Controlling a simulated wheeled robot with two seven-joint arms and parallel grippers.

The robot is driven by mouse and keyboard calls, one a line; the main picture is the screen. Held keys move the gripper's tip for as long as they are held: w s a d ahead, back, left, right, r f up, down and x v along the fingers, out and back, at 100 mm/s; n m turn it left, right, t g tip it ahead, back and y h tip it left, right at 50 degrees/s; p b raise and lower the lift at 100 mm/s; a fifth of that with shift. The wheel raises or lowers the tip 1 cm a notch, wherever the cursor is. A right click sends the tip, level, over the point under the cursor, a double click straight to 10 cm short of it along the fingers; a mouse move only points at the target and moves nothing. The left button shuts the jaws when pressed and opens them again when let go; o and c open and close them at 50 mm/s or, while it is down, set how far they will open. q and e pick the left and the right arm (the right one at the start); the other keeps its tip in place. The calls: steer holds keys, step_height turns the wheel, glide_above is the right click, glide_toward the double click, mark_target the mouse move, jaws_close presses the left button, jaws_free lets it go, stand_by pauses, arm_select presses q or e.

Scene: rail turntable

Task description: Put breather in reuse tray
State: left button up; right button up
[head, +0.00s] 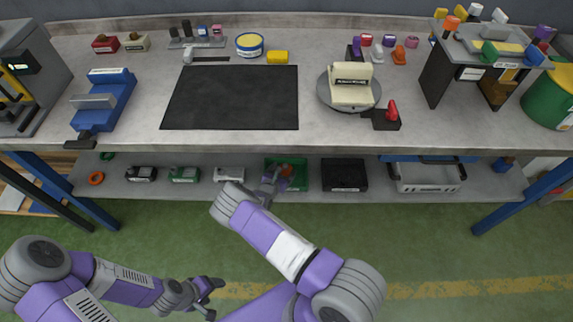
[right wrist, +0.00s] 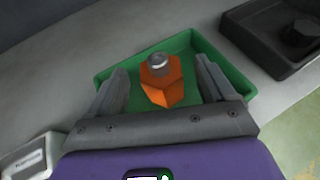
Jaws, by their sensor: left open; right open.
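An orange breather (right wrist: 160,82) with a grey cap lies in a green tray (right wrist: 225,72) on the lower shelf. I cannot read a label that says whether this is the reuse tray. In the head view the green tray (head: 301,176) shows below the bench, with the orange breather (head: 287,170) in it. My right gripper (right wrist: 162,88) is open, its two fingers reaching over the tray, one on each side of the breather and seemingly apart from it. My left gripper (head: 212,296) is open and empty, low over the green floor.
A black tray (head: 345,174) holding a dark part stands right of the green tray, and a pale labelled box (head: 229,174) stands left. A white crate (head: 428,176) is further right. The bench top (head: 225,140) overhangs the shelf.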

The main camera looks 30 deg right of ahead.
steer(key=p+v, duration=0.2)
steer(key=v, duration=0.5)
steer(key=s+a+f+m+g+y, duration=0.1)
steer(key=s+f+m+g+y, duration=0.1)
steer(key=s+m+g, duration=0.35)
steer(key=s+a+f+m+g+y, duration=0.1)
steer(key=s+f+m+g+y, duration=0.1)
steer(key=s, duration=0.7)
steer(key=s+a+f+m+g+y, duration=0.15)
steer(key=s+m+g, duration=0.25)
steer(key=s, duration=0.4)
steer(key=s+a+r+m+y, duration=0.1)
steer(key=s+a+m+y, duration=0.45)
steer(key=a, duration=0.25)
steer(key=w+a+r+m+t+y, duration=0.2)
steer(key=a+r+m+t+y, duration=0.2)
steer(key=r+m, duration=0.5)
steer(key=shift+w+a+m, duration=0.35)
steer(key=shift+a+m, duration=0.65)
steer(key=shift+a, duration=0.25)
step_height(320, 180, up, 5)
steer(key=p, duration=0.5)
